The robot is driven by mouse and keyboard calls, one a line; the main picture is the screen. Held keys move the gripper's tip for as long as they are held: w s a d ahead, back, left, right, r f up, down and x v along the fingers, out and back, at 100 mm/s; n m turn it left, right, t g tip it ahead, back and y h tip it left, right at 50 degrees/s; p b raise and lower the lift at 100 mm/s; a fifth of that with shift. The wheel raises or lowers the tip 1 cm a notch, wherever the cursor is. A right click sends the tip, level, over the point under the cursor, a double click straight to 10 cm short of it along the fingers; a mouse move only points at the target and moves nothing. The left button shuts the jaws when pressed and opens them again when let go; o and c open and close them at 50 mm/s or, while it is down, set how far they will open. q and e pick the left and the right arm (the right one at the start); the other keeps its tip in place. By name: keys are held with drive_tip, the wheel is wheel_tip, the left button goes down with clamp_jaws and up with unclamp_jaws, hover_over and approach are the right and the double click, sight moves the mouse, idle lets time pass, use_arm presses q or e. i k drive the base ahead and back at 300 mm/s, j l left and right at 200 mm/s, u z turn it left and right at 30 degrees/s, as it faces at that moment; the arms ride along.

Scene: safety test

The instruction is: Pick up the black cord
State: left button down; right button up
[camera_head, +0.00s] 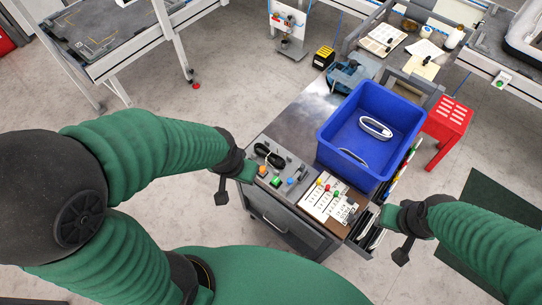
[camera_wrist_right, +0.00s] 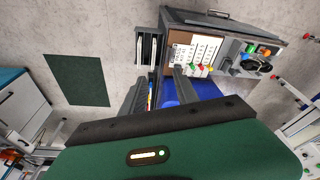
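The black cord (camera_head: 268,155) lies coiled on a grey panel on top of the cabinet, left of the blue bin, near some coloured buttons. It also shows in the right wrist view as a small dark coil (camera_wrist_right: 264,64) at the right. My left gripper (camera_head: 228,184) is beside the cabinet's left edge, a little left of the cord and apart from it; its finger opening is not clear. My right gripper (camera_wrist_right: 157,88) has its two fingers apart with nothing seen between them. In the head view it is at the cabinet's right side, far from the cord.
A blue bin (camera_head: 338,130) holding white coiled items stands on the cabinet (camera_head: 310,98). White cards (camera_head: 325,198) with coloured buttons lie in front of it. A red stool (camera_head: 446,119) stands at the right. Workbenches are behind, with open floor between.

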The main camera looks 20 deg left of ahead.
sight(279, 164)
drive_tip(key=i+j, duration=0.15)
drive_tip(key=j, duration=0.3)
drive_tip(key=i+j, duration=0.1)
drive_tip(key=j, duration=0.35)
drive_tip(key=i+j+z, duration=0.1)
drive_tip(key=j, duration=0.4)
drive_tip(key=i+j, duration=0.15)
drive_tip(key=j, duration=0.3)
